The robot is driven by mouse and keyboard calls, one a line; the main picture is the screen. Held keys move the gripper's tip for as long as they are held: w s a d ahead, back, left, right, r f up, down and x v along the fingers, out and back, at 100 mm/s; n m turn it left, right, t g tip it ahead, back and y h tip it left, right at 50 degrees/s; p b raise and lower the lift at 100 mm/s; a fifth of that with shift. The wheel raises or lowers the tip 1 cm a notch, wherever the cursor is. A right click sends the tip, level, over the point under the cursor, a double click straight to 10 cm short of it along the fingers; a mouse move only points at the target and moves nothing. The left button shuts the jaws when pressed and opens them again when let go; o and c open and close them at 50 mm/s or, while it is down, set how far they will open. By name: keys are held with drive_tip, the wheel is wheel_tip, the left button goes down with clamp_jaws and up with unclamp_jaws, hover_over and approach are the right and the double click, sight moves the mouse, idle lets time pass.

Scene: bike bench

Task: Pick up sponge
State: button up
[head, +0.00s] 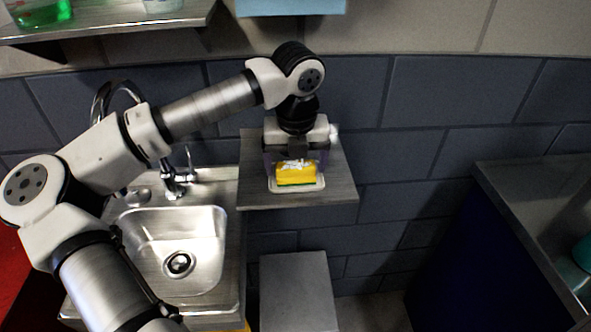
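A yellow sponge (290,174) with a green underside sits on a small white dish (314,185) on a grey shelf (258,195) to the right of the sink. My gripper (296,162) points down directly above the sponge, and its fingers reach toward the sponge's two sides. The fingers are small and partly hidden by the gripper body, so I cannot tell whether they touch the sponge. The sponge appears level and in or just above the dish.
A metal sink (190,235) with a faucet (172,180) is at the left. A grey box-like surface (297,285) stands below the shelf. A dark-blue cabinet with a metal top (500,190) is at the right. An upper shelf (120,22) holds a green container (40,10).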

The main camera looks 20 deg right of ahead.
drive_tip(key=c, duration=0.7)
drive_tip(key=shift+r, duration=0.1)
